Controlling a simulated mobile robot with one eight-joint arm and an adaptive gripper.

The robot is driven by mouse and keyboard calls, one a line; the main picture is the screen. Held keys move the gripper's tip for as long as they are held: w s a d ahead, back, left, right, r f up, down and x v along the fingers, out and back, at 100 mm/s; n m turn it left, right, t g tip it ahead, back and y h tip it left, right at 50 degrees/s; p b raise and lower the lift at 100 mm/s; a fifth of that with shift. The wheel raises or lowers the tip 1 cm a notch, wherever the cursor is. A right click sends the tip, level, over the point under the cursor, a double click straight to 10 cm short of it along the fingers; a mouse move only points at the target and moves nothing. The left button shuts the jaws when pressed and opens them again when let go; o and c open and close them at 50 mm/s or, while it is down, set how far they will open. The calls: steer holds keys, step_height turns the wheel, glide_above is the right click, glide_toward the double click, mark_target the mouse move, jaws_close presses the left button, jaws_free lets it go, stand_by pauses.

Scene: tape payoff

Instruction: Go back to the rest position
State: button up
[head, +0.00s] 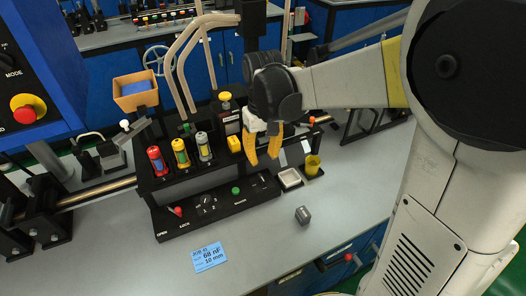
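My gripper (263,160) is in the middle of the head view, at the end of my arm, which reaches in from the right. Its two yellow fingers point down and stand apart, with nothing seen between them. They hang in front of the right end of the black rack (166,184), above the back of the control strip. I cannot tell how high they are above it or whether they touch anything. The gripper's dark body hides part of the bench behind it.
Red (157,160), yellow (180,153) and grey (204,146) cylinders stand in the rack. A white dish (290,178) and yellow cup (312,166) are right of the fingers. A grey metal piece (303,215) and blue card (209,257) lie in front. The front bench is mostly clear.

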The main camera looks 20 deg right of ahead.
steer(key=shift+r, duration=0.75)
steer(key=s+r+t, duration=0.2)
steer(key=s+t, duration=0.1)
steer(key=s, duration=0.3)
steer(key=s+r+m+t, duration=0.1)
steer(key=s+r+t, duration=0.2)
steer(key=s, duration=0.4)
steer(key=shift+t, duration=0.6)
